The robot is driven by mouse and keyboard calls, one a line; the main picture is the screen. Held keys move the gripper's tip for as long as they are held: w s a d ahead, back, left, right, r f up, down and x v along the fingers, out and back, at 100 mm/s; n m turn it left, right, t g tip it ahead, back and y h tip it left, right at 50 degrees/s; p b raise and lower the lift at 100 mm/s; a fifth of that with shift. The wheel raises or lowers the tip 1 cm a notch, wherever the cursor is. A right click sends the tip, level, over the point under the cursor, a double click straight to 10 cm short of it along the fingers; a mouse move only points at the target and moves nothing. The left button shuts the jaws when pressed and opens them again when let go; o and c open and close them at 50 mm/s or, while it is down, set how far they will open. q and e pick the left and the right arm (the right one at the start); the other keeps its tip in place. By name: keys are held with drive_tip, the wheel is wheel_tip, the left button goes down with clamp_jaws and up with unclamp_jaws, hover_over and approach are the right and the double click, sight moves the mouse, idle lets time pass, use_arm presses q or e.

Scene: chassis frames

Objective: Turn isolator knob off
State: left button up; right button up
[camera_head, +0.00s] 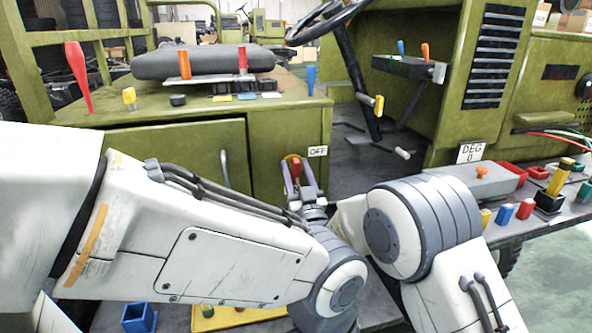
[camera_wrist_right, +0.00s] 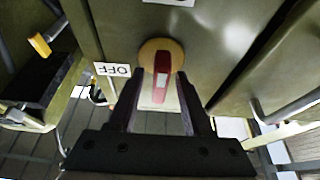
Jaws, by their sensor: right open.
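The isolator knob (camera_head: 292,160) is a red handle on a yellow round base, on the olive front panel. In the right wrist view the red knob (camera_wrist_right: 162,64) has a pale patch and points nearly straight along the picture's height. My right gripper (camera_head: 297,170) is open at the knob, its two fingers on either side. In the wrist view the gripper (camera_wrist_right: 156,80) shows gaps beside the handle; contact cannot be told. A white OFF label (camera_head: 318,151) sits right of the knob; it appears upside down in the wrist view (camera_wrist_right: 112,69). My left gripper is not visible.
My left forearm crosses low in front of the panel. A grey shelf (camera_head: 520,224) at right holds coloured blocks. A DEG 0 label (camera_head: 469,153) stands near it. A blue holder (camera_head: 138,317) and a yellow tray (camera_head: 240,318) lie below. Red, orange and blue levers rise from the upper ledge.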

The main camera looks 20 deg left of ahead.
clamp_jaws()
drive_tip(key=shift+n, duration=0.4)
drive_tip(key=n+g+y+b, duration=0.1)
drive_tip(key=n+b, duration=0.1)
drive_tip(key=n, duration=0.1)
drive_tip(key=shift+f+n+y, duration=0.1)
drive_tip(key=shift+n+y, duration=0.3)
drive_tip(key=n+g+y+b, duration=0.1)
drive_tip(key=n+g, duration=0.1)
drive_tip(key=n, duration=0.1)
drive_tip(key=n+g+b, duration=0.2)
drive_tip(key=n, duration=0.2)
drive_tip(key=shift+s+a+n+y, duration=0.15)
drive_tip(key=shift+n+y, duration=0.15)
drive_tip(key=shift+y, duration=0.1)
drive_tip(key=n+g+b, duration=0.1)
drive_tip(key=n+g, duration=0.1)
drive_tip(key=n, duration=0.3)
drive_tip(key=shift+f+b, duration=0.15)
drive_tip(key=shift+b, duration=0.2)
drive_tip(key=n+g, duration=0.1)
drive_tip(key=n, duration=0.1)
drive_tip(key=n+h+b, duration=0.1)
drive_tip(key=n, duration=0.2)
drive_tip(key=shift+s+a+f+g, duration=0.1)
drive_tip(key=shift+a+g, duration=0.05)
drive_tip(key=shift+g, duration=0.25)
drive_tip(key=shift+n, duration=0.3)
